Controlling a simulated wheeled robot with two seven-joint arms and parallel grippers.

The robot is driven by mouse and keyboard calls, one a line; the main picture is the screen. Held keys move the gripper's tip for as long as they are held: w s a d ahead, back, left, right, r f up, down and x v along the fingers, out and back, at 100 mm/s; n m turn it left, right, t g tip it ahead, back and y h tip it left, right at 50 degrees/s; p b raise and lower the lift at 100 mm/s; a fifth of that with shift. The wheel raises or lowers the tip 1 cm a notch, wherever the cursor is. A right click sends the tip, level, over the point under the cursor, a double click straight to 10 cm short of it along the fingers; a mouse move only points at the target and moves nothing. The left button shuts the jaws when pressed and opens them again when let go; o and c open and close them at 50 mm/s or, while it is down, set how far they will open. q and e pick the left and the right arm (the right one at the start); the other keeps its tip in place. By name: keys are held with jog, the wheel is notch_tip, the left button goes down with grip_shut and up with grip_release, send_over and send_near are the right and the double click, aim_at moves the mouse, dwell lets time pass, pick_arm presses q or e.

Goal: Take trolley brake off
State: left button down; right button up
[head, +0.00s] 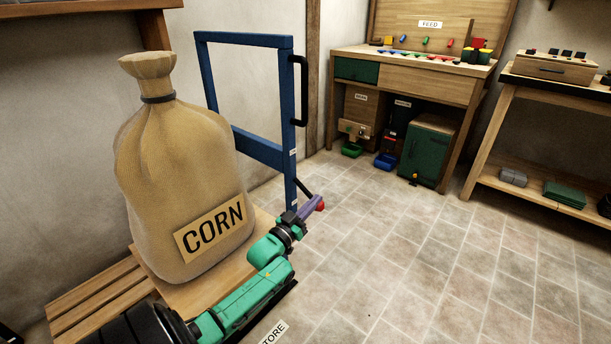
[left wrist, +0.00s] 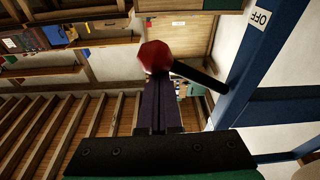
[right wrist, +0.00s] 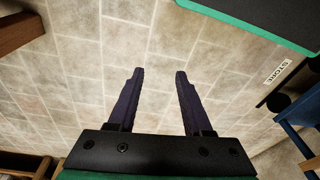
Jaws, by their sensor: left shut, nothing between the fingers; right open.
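The trolley has a blue frame (head: 246,146) and a wooden deck, with a tied sack marked CORN (head: 190,180) on it. A black brake lever (head: 304,187) slants down from the frame's right post to a red knob (head: 320,203). In the left wrist view the lever (left wrist: 200,76), its red knob (left wrist: 155,57) and an OFF label (left wrist: 260,19) on the post show. My left gripper (head: 312,205) is shut and empty, its tips right at the knob; I cannot tell whether they touch. My right gripper (right wrist: 158,75) is open and empty above floor tiles.
A black handle (head: 303,90) is on the frame's post above the lever. A feed bench (head: 425,85) with bins under it stands at the back, and a shelf table (head: 540,90) at the right. The tiled floor (head: 430,260) between is clear.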

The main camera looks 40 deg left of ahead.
pick_arm(q)
notch_tip(320, 180, up, 4)
jog(key=p, duration=0.4)
jog(key=v, duration=0.9)
jog(key=shift+s+a+f+p, duration=0.15)
jog(key=shift+s+p, duration=0.1)
jog(key=shift+p, duration=0.15)
pick_arm(e)
jog(key=s+d+f, duration=0.2)
jog(key=s+f, duration=0.3)
jog(key=f, duration=0.6)
jog(key=shift+h, duration=0.3)
jog(key=shift+r, duration=0.1)
